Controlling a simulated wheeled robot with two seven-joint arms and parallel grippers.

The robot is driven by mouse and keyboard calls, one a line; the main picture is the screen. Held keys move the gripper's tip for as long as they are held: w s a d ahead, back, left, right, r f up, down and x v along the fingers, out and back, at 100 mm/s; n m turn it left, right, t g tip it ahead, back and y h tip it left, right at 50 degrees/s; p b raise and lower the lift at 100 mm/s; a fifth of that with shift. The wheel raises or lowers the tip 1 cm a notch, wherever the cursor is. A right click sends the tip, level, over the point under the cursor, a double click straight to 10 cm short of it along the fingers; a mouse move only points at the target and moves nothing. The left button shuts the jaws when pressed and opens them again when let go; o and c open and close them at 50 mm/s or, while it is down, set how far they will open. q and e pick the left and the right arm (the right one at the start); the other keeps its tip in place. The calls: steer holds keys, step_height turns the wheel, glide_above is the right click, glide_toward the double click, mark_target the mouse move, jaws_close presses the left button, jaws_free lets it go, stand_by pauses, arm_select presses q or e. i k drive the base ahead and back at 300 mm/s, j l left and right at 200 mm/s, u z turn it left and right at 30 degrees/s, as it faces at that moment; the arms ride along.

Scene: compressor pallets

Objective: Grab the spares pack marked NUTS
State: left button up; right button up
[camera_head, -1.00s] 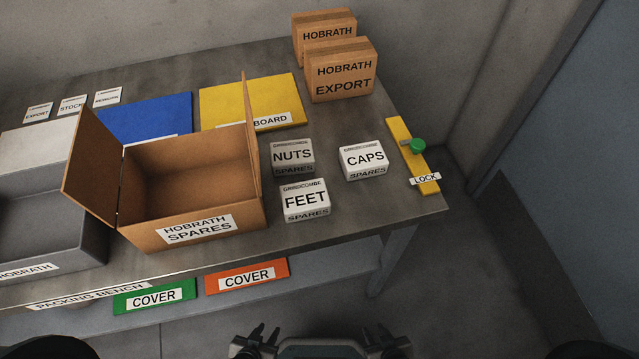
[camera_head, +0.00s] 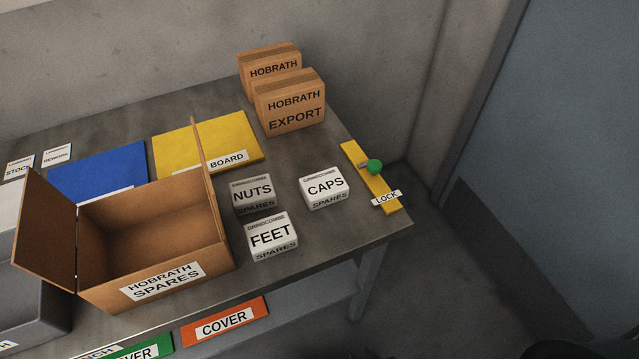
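The NUTS spares pack (camera_head: 252,193) is a small white-grey box with a dark label, upright on the grey bench, just right of the open cardboard box. The FEET pack (camera_head: 271,236) stands in front of it and the CAPS pack (camera_head: 324,187) to its right, all apart. The open cardboard box (camera_head: 200,265) is marked HOBRATH SPARES; its visible interior looks empty. Neither of my grippers shows in the head view now. Only a dark rounded edge, likely part of me, shows at the bottom right.
Two HOBRATH cartons (camera_head: 291,103) stand at the back right. A yellow strip with a green knob (camera_head: 375,167), labelled LOCK, lies at the right edge. Yellow (camera_head: 205,142) and blue (camera_head: 98,171) boards lie behind the open box. An orange COVER (camera_head: 224,322) lies lower in front.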

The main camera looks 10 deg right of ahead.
mark_target(254, 194)
steer(key=i+l+u, duration=0.15)
steer(key=l+u, duration=0.15)
steer(key=l, duration=0.15)
steer(key=l+u, duration=0.25)
steer(key=l, duration=0.3)
steer(key=l+u, duration=0.25)
steer(key=l, duration=0.3)
steer(key=k+l+u, duration=0.2)
steer(key=l, duration=0.3)
steer(key=l+u, duration=0.25)
steer(key=l, duration=0.3)
